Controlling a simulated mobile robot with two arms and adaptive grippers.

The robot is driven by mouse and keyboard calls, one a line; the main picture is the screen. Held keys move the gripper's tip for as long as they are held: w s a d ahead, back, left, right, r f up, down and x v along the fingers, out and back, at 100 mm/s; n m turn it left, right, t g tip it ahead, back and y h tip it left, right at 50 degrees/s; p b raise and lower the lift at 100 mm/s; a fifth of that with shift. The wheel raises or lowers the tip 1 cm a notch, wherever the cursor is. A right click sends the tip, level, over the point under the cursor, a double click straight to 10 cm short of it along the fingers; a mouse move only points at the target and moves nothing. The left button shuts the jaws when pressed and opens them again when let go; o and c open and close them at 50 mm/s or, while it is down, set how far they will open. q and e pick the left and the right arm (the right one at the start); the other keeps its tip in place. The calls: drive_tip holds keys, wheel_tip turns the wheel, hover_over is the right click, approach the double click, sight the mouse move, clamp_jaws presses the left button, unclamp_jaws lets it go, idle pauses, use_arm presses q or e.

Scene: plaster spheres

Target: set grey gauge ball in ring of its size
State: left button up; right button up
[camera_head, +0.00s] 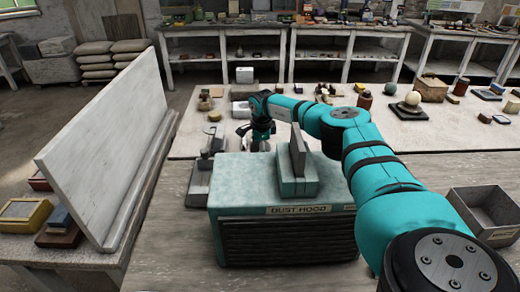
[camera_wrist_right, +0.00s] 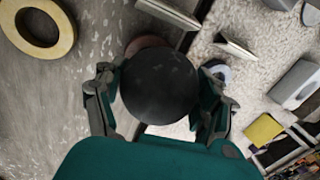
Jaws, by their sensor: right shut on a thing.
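In the right wrist view a dark grey ball (camera_wrist_right: 160,85) sits between the two fingers of my right gripper (camera_wrist_right: 160,100), which is shut on it. Beyond the ball, a brown ring (camera_wrist_right: 147,42) shows partly, and a small blue-grey ring (camera_wrist_right: 217,70) lies by the right finger. A larger tan ring (camera_wrist_right: 66,40) lies at the upper left, apart from the gripper. In the head view my right gripper (camera_head: 259,136) points down behind the dust hood; the ball cannot be made out there. My left gripper is not in view.
The dust hood (camera_head: 285,241) stands in front of the gripper and hides the surface behind it. A tall white board (camera_head: 105,140) stands at left. A metal bin (camera_head: 487,212) is at right. A dark and a white sphere (camera_head: 412,98) stand on the far table.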

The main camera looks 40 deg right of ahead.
drive_tip(key=shift+f+b, duration=0.75)
drive_tip(key=shift+f, duration=0.35)
